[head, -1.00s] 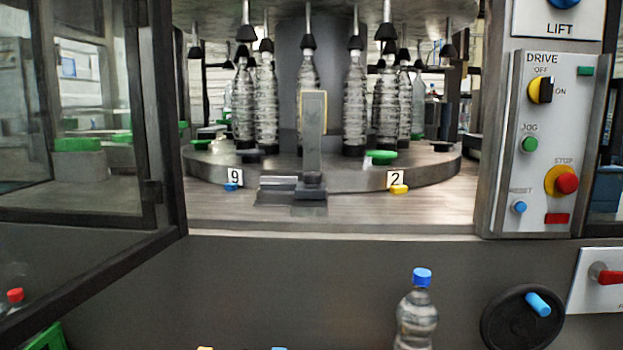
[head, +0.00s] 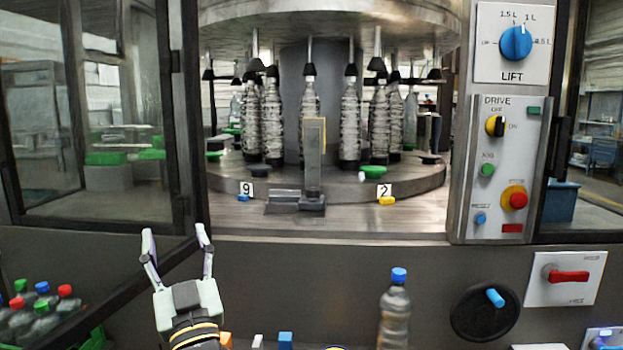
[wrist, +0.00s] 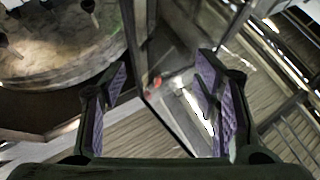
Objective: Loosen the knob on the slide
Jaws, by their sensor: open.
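The slide (head: 285,207) is a grey metal block on the machine deck, in front of the round bottle table. A grey upright plate (head: 314,155) with a yellowish edge stands at its right end. A small dark part at the foot of this plate may be the knob (head: 312,194); it is too small to tell. My gripper (head: 176,235) is open and empty, in front of the machine, left of and lower than the slide. The wrist view shows its two padded fingers apart (wrist: 160,78), with nothing between them. I cannot make out the slide in the wrist view.
The glazed door (head: 95,120) stands open at the left, close to my gripper. Bottles ring the round table (head: 420,180). The control panel (head: 505,165) is at the right. A blue-capped bottle (head: 395,310) and a black handwheel (head: 487,313) are in front, below the deck.

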